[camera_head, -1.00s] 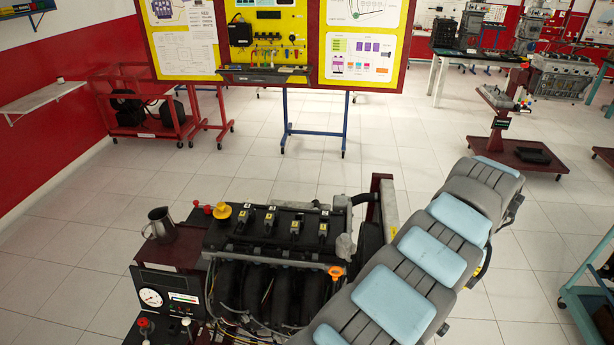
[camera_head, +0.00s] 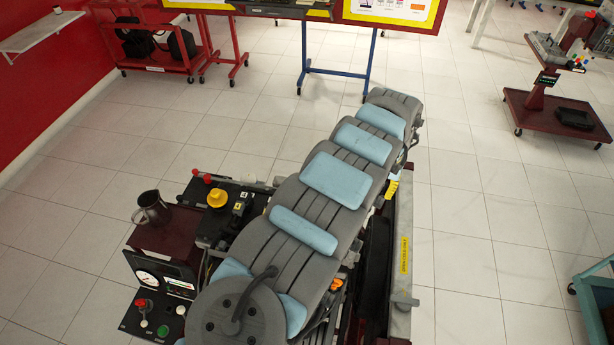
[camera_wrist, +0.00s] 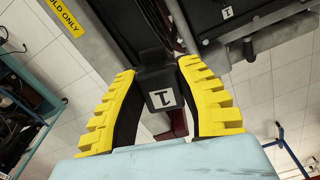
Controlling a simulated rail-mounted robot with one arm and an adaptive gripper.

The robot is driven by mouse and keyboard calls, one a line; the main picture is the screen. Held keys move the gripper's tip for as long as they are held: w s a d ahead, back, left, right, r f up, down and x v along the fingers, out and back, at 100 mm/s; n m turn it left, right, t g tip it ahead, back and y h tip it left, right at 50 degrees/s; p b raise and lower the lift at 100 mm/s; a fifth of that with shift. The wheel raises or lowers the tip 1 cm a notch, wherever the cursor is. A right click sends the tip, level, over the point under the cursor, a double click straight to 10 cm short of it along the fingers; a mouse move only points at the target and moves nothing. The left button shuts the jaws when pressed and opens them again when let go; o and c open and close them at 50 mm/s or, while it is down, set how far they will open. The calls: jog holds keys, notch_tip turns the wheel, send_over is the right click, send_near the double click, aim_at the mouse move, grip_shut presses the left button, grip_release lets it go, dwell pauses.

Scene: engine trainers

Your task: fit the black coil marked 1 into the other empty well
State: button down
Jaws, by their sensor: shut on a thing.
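In the wrist view my gripper (camera_wrist: 158,72) has its two yellow ribbed fingers closed on the black coil marked 1 (camera_wrist: 162,99). The coil's white label faces the camera, and its far end is hidden. One black coil marked 4 (camera_head: 240,197) shows at the engine's left end. I cannot make out any empty well in either current view.
A dark surface with a white label 1 (camera_wrist: 227,12) lies beyond the fingers in the wrist view. A metal jug (camera_head: 151,208), a yellow cap (camera_head: 217,197) and a gauge panel (camera_head: 160,275) are at the engine's left. A grey rail with a yellow label (camera_head: 404,255) runs along the right.

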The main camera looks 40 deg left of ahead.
jog(key=s+a+f+n+p, duration=0.1)
jog(key=s+a+p, duration=0.2)
jog(key=s+a, duration=0.45)
jog(key=s+a+f+n+p, duration=0.2)
jog(key=s+a+p, duration=0.25)
jog(key=a, duration=0.55)
jog(key=shift+s+f+b, duration=0.15)
jog(key=shift+f+b, duration=0.85)
jog(key=shift+f, duration=0.2)
jog(key=shift+s+f+b, duration=0.1)
jog(key=shift+f+b, duration=0.9)
jog(key=shift+f, duration=0.15)
jog(key=shift+r, duration=0.1)
jog(key=shift+s+d+f, duration=0.1)
jog(key=shift+d+f, duration=0.05)
jog(key=shift+f, duration=0.35)
jog(key=shift+f+b, duration=1)
jog(key=shift+f, duration=0.9)
